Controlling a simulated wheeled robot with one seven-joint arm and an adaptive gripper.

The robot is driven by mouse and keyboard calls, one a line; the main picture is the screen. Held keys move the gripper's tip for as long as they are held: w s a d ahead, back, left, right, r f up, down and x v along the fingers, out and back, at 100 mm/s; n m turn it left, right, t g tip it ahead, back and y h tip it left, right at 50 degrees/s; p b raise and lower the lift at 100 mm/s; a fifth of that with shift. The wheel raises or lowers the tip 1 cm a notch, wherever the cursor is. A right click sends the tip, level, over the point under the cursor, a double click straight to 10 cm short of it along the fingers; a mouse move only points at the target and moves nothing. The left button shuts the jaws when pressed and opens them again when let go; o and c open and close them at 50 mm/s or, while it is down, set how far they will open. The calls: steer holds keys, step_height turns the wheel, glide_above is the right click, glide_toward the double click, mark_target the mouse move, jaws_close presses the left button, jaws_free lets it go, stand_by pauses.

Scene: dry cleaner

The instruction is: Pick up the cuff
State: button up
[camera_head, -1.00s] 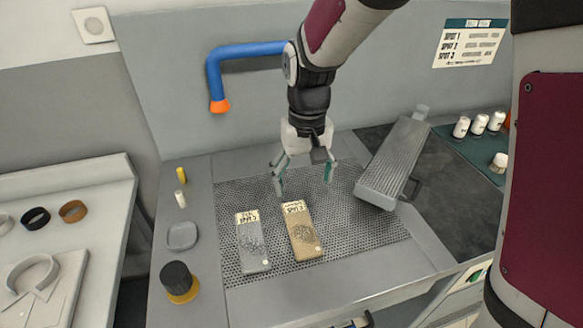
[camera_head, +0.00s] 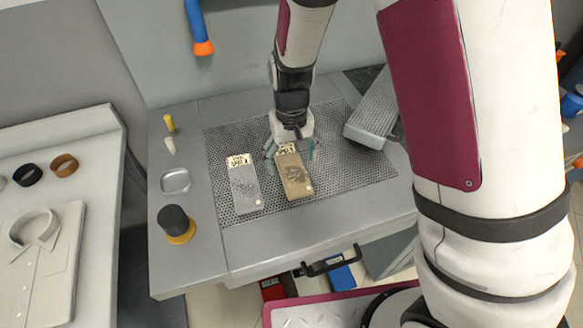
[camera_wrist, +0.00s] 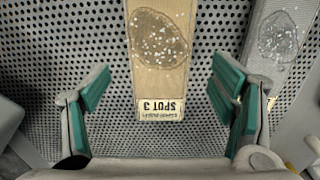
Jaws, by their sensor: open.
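Two flat fabric pieces that may be cuffs lie on a perforated metal bed (camera_head: 340,178). One is tan (camera_head: 296,182), with a dark speckled stain and a paper label at its far end. The other is grey (camera_head: 243,190), just left of it, also stained and labelled. My gripper (camera_head: 290,153) is open and empty over the labelled end of the tan piece. In the wrist view, the tan piece (camera_wrist: 158,80) runs between the green finger pads, its label reading "SPOT 3" upside down. The grey piece (camera_wrist: 279,42) is outside the right finger.
Black (camera_head: 27,175) and brown (camera_head: 64,165) rings and a folded shirt (camera_head: 45,255) are on the left table. A bottle (camera_head: 175,224), a small dish (camera_head: 175,181) and a yellow item (camera_head: 169,122) line the left edge. A perforated arm (camera_head: 372,115) stands right.

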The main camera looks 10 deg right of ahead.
steer(key=shift+f, duration=1.15)
steer(key=c, duration=1.1)
steer(key=shift+c, duration=0.2)
steer(key=shift+r, duration=0.2)
